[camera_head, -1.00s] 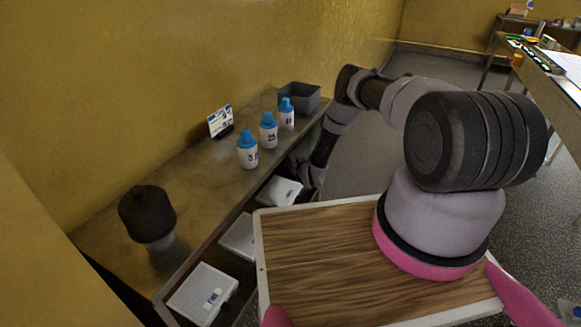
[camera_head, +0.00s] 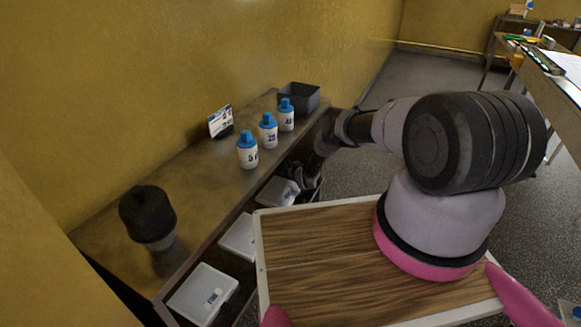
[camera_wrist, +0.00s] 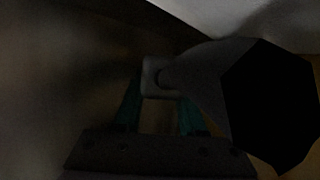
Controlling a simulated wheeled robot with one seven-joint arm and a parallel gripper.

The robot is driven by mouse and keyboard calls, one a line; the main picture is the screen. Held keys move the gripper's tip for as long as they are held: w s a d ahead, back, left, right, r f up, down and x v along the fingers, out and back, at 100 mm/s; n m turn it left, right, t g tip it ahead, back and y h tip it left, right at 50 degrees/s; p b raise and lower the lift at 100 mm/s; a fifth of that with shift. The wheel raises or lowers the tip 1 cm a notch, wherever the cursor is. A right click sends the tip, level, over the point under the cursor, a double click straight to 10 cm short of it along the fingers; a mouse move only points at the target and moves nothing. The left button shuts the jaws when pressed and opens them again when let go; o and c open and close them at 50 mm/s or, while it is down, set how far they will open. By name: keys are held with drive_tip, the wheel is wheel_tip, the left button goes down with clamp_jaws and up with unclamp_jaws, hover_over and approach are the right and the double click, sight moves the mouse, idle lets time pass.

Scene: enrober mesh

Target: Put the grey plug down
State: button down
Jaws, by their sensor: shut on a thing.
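In the wrist view, my gripper (camera_wrist: 158,104) is shut on the grey plug (camera_wrist: 205,72). The plug lies sideways across the fingertips, with a pale end near the jaws and a wide, dark hexagonal end to the right. The picture is very dark, so I cannot tell whether the plug touches anything below it. In the head view, my gripper (camera_head: 303,178) reaches low at the bench's front, beside the far white box under the bench top. The plug cannot be made out there.
White boxes (camera_head: 203,294) stand in a row under the bench top (camera_head: 200,200), the far one (camera_head: 277,192) closest to my gripper. On top stand blue-capped bottles (camera_head: 247,153), a sign (camera_head: 220,121), a grey bin (camera_head: 300,97) and a black-topped object (camera_head: 148,217).

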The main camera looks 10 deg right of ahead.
drive_tip(key=shift+f, duration=0.1)
drive_tip(key=shift+f, duration=0.45)
drive_tip(key=c, duration=0.8)
unclamp_jaws()
drive_tip(key=shift+f, duration=0.1)
drive_tip(key=shift+o, duration=0.2)
drive_tip(key=shift+s, duration=0.1)
drive_tip(key=shift+r, duration=0.25)
drive_tip(key=v, duration=1.2)
drive_tip(key=shift+r, duration=0.45)
